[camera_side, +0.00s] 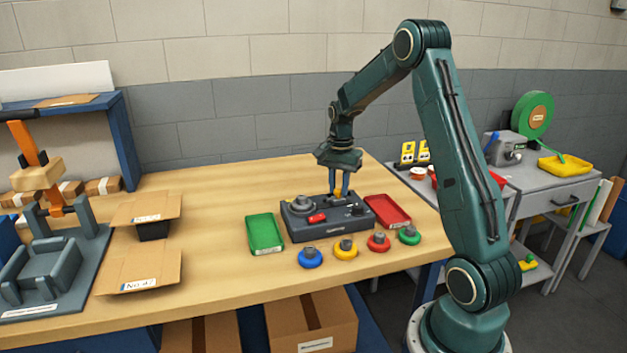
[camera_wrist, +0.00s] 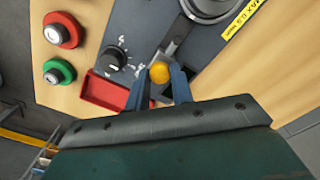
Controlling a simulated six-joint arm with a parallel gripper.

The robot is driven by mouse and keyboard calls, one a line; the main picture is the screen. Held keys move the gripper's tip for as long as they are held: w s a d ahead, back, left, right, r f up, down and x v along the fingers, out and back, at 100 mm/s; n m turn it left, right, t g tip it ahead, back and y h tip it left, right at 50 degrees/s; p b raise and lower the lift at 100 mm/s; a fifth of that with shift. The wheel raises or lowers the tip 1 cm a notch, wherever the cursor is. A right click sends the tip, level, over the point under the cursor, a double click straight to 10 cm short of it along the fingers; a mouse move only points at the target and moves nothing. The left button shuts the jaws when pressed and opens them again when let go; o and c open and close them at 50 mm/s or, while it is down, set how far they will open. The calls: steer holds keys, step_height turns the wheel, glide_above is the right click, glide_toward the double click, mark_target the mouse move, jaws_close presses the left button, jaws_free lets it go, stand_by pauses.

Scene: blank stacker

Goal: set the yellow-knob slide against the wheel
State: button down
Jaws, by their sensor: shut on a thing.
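The dark grey device (camera_side: 332,228) stands on the wooden bench. Its round grey wheel (camera_side: 302,203) is on the left of its top, and part of a round grey part that looks like this wheel shows at the top edge of the wrist view (camera_wrist: 207,7). My gripper (camera_side: 339,194) reaches down to the back right of the device. In the wrist view, my gripper's blue fingers (camera_wrist: 160,83) are shut on the yellow knob (camera_wrist: 160,71). A grey slot or bar runs from the knob towards the wheel. I cannot tell whether the slide touches the wheel.
A green tray (camera_side: 265,234) lies left of the device and a red tray (camera_side: 388,211) right of it. Blue (camera_side: 310,258), yellow (camera_side: 345,249), red (camera_side: 378,242) and green (camera_side: 409,235) round pieces line the front.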

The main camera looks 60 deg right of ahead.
mark_target(326, 199)
steer(key=shift+w+a, duration=1.25)
steer(key=shift+w, duration=0.05)
steer(key=c, duration=1.2)
jaws_free()
steer(key=shift+r, duration=0.1)
step_height(326, 199, up, 14)
